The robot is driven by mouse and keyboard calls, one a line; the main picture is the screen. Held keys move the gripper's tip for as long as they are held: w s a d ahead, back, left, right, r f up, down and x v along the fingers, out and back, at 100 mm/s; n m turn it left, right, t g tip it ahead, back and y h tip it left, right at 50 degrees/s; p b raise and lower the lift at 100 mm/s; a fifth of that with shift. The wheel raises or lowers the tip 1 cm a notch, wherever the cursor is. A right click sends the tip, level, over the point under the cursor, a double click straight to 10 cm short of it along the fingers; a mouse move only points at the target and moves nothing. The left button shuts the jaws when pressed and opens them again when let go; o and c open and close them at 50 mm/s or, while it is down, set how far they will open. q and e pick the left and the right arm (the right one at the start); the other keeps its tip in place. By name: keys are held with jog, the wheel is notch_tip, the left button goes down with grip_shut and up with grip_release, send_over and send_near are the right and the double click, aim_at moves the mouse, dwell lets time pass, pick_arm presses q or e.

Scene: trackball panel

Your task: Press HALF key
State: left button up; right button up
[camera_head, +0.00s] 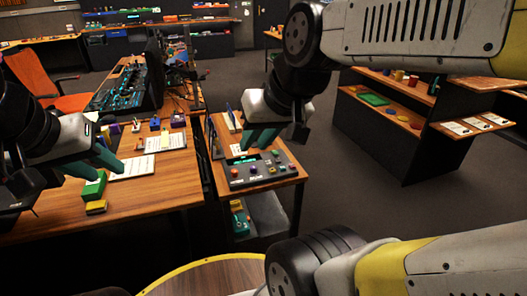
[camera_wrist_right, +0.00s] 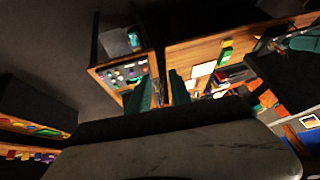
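The trackball panel (camera_head: 262,172) is a dark grey box with a small lit display and several coloured keys, lying on a small wooden table. Its key labels are too small to read, so I cannot tell which is HALF. My right gripper (camera_head: 256,146) has teal fingers pointing down, above the panel's back part, covering some of it. In the right wrist view the panel (camera_wrist_right: 120,73) shows left of the fingers (camera_wrist_right: 164,84), which stand apart with nothing between them. My left gripper (camera_head: 96,170) is over the left desk, fingers apart, near a green block.
The wooden desk (camera_head: 160,190) on the left holds papers, a green block (camera_head: 94,188) and a yellow block (camera_head: 96,207). Pens and a small holder stand behind the panel. Shelves (camera_head: 400,110) stand at the right. Grey floor lies open between the panel table and the shelves.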

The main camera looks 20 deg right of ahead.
grip_shut()
dwell(1.4)
